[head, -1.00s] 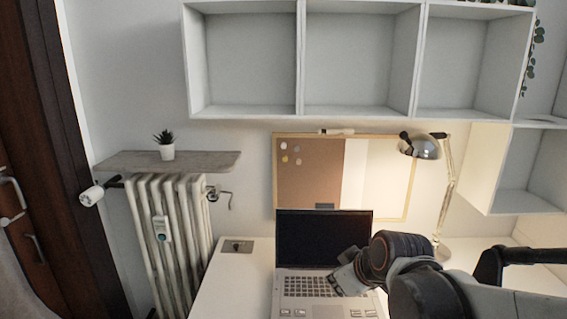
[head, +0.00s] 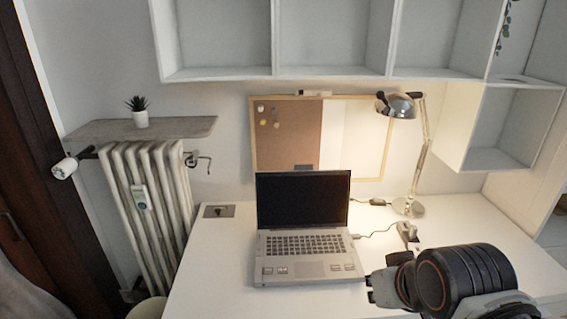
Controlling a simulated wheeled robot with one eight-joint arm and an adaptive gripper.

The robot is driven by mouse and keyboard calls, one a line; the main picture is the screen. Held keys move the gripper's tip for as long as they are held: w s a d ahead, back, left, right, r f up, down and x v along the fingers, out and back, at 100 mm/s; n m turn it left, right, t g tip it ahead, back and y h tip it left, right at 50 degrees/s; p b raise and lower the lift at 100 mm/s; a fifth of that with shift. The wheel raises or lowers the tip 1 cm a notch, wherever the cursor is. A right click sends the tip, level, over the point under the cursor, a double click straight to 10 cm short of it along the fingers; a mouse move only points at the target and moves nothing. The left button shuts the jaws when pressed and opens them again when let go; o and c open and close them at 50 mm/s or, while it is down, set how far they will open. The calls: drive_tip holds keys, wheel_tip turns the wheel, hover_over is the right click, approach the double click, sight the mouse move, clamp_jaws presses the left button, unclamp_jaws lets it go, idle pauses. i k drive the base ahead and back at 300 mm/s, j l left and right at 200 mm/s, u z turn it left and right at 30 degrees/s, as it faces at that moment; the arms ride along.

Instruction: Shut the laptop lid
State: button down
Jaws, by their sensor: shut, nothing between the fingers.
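The silver laptop (head: 306,243) stands open on the white desk, its dark screen (head: 303,199) upright and facing me. The keyboard is fully in view. My gripper (head: 370,287) is at the right front corner of the laptop, low in the head view, with my dark wrist behind it to the right. It is shut and holds nothing. The picture does not show clearly whether it touches the laptop's edge.
A desk lamp (head: 418,150) stands behind the laptop to the right, with cables (head: 378,232) beside the laptop. A cork and white board (head: 290,135) hangs behind. White shelves (head: 330,40) are above. The desk left of the laptop (head: 215,260) is mostly clear.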

sight(303, 197)
drive_tip(key=i+j, duration=0.2)
drive_tip(key=i, duration=0.35)
drive_tip(key=i+j, duration=0.15)
drive_tip(key=i, duration=0.4)
drive_tip(key=z, duration=0.05)
